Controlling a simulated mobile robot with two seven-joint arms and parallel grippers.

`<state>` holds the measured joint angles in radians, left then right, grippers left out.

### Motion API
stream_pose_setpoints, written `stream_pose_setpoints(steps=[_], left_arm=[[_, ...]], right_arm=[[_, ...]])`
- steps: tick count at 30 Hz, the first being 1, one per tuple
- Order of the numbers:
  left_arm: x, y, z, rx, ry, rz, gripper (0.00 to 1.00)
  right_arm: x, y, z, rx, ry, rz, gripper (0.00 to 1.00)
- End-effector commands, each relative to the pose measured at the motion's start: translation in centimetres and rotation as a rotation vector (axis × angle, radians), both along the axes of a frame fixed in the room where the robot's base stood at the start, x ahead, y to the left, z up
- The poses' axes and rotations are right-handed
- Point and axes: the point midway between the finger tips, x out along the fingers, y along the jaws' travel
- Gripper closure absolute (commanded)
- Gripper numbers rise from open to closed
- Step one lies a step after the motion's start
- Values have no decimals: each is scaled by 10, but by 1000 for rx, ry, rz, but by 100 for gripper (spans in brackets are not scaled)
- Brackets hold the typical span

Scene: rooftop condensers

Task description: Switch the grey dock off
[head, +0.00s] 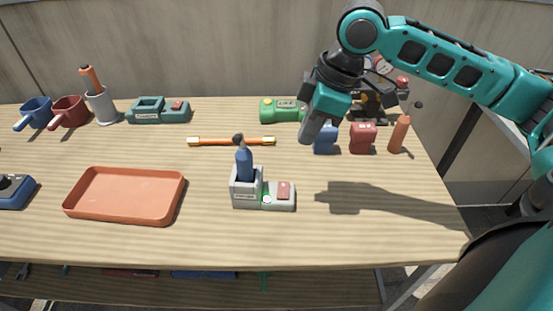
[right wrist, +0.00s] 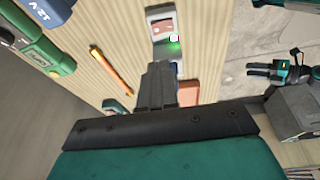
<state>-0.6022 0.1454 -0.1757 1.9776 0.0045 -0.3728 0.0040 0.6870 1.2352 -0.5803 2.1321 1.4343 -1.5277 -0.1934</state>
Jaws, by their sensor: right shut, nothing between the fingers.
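The grey dock (head: 240,200) stands on the table in front of the middle, with a dark blue handheld item (head: 244,166) upright in its slot. On its right, lower part are a reddish switch (head: 283,190) and a small green light (head: 267,199). In the right wrist view the dock (right wrist: 153,14) is at the top, with its green light glowing. My right gripper (head: 308,138) is shut and empty, above the table behind and right of the dock, not touching it. Its fingers (right wrist: 157,88) also show in the right wrist view. My left gripper is out of view.
An orange tray (head: 125,217) lies left of the dock. An orange bar (head: 232,141) lies behind it. A green device (head: 280,109), a red block (head: 362,138) and an orange bottle (head: 399,134) stand at the back right. The table right of the dock is clear.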

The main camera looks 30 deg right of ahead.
Motion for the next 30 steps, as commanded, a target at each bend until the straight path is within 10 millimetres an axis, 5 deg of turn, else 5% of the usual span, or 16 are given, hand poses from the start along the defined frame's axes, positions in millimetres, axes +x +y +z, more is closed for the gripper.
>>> stream_pose_setpoints(steps=[14, 30], left_arm=[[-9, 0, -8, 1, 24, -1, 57], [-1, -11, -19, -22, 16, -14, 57]], right_arm=[[1, 1, -4, 1, 1, -1, 100], [20, 22, -102, 1, 3, 0, 100]])
